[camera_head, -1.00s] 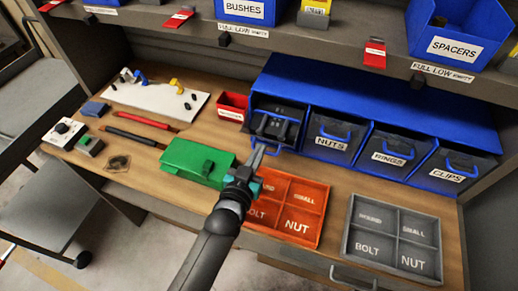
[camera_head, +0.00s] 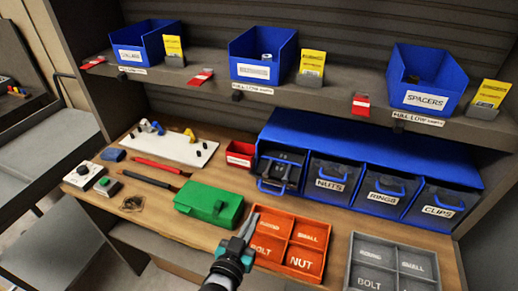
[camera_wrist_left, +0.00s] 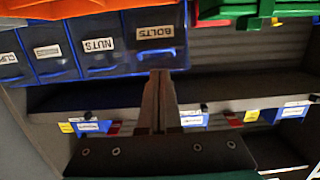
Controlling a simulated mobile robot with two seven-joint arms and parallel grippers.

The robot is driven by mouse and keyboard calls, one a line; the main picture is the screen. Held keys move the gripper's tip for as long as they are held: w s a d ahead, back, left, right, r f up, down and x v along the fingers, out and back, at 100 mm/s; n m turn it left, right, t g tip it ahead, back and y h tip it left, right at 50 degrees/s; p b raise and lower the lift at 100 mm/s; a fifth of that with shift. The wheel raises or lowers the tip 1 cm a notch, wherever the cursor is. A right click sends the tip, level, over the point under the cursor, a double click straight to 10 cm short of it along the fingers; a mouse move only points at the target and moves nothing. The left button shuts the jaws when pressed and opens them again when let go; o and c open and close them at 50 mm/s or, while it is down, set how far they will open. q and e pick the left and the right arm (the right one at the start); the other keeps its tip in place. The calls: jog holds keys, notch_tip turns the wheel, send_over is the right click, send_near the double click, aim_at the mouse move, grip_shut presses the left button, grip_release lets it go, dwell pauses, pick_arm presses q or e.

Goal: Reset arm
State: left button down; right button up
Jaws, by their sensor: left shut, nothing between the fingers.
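My left gripper (camera_head: 249,222) is shut and empty. In the head view its tips are over the left edge of the orange divided tray (camera_head: 322,232), beside the green box (camera_head: 208,203). In the left wrist view the gripper (camera_wrist_left: 160,76) points towards the drawer labelled BOLTS (camera_wrist_left: 155,32), which appears upside down there. In the head view that leftmost drawer (camera_head: 279,172) shows dark contents and a blue handle. My right gripper is not in view.
The blue drawer unit (camera_head: 370,138) also holds nuts, rings and clips drawers. A grey divided tray (camera_head: 391,244) lies at right. Blue bins, including spacers (camera_head: 426,99), stand on the shelf above. A white board (camera_head: 170,148) and red box (camera_head: 240,154) lie behind.

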pick_arm(q)
jog(key=s+a+n+g+y, duration=0.1)
jog(key=s+a+g+y, duration=0.1)
jog(key=s+a+g, duration=0.35)
jog(key=s+a+r+g+y, duration=0.1)
jog(key=s+a+g, duration=0.2)
jog(key=s, duration=0.6)
jog(key=s+a+n+g+y, duration=0.1)
jog(key=s+a+g+y, duration=0.1)
jog(key=s+a+g, duration=0.4)
jog(key=s+d+f+t+b, duration=0.15)
jog(key=f+b, duration=0.25)
jog(key=f, duration=1.1)
jog(key=s+f+b, duration=0.2)
jog(key=f+b, duration=0.2)
jog(key=f, duration=1.1)
jog(key=s+a+f+b, duration=0.1)
jog(key=s+f+b, duration=0.2)
jog(key=s+f, duration=0.4)
jog(key=s+a+f+g+b, duration=0.1)
jog(key=s+f+b, duration=0.3)
jog(key=s+f, duration=0.4)
notch_tip(320, 180, down, 6)
jog(key=shift+a+r+m+g, duration=0.1)
jog(key=shift+a+m+g, duration=0.2)
jog(key=shift+a+m, duration=0.1)
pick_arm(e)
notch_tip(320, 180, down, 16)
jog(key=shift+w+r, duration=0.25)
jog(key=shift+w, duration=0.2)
